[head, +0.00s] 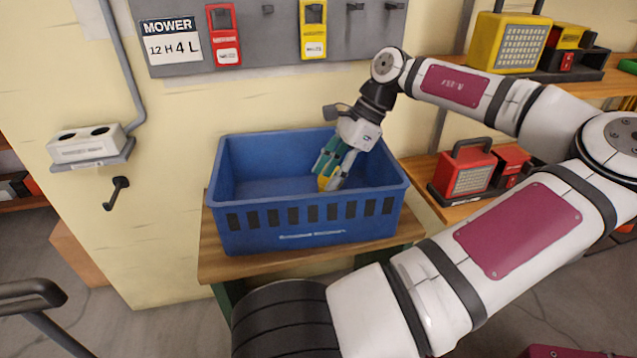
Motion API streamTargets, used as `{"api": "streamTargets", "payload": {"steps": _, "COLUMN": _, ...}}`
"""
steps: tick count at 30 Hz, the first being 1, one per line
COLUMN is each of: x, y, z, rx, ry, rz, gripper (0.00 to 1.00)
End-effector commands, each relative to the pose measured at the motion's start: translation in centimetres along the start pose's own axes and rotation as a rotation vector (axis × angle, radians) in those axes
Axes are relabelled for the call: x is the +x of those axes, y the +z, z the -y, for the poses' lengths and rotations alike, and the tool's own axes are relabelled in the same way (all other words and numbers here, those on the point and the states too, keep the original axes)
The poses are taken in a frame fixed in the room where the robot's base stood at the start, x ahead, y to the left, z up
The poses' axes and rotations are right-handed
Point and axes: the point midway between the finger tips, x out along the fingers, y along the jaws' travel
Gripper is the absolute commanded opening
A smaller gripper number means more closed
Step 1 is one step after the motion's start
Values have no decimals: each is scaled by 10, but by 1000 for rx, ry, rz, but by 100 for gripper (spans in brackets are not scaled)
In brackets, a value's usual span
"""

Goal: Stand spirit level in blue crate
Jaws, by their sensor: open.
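The blue crate (300,240) stands on a small wooden-topped table against the wall, its open top facing up. My gripper (331,174) points down into the right half of the crate, below its rear rim. Its jaws are open.
The wooden table top (222,262) shows around the crate. A grey panel (275,45) with hooks and red and yellow tags hangs above. A red lamp-like unit (466,170) sits on a shelf to the right. A socket box (86,145) is on the wall at left.

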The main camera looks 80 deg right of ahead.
Motion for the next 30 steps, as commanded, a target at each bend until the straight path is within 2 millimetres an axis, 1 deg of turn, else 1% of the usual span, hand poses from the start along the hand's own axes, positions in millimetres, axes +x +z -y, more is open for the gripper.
{"api": "streamTargets", "payload": {"steps": 1, "x": -9, "y": 1, "z": 1, "rx": 1, "ry": -2, "rz": 1, "gripper": 41}}
{"api": "streamTargets", "payload": {"steps": 6, "x": -21, "y": 0, "z": 0, "rx": -1, "ry": -1, "rz": 0, "gripper": 41}}
{"api": "streamTargets", "payload": {"steps": 26, "x": -23, "y": 0, "z": 0, "rx": -1, "ry": -1, "rz": 0, "gripper": 41}}
{"api": "streamTargets", "payload": {"steps": 30, "x": -31, "y": 4, "z": 0, "rx": -1, "ry": -1, "rz": 0, "gripper": 41}}
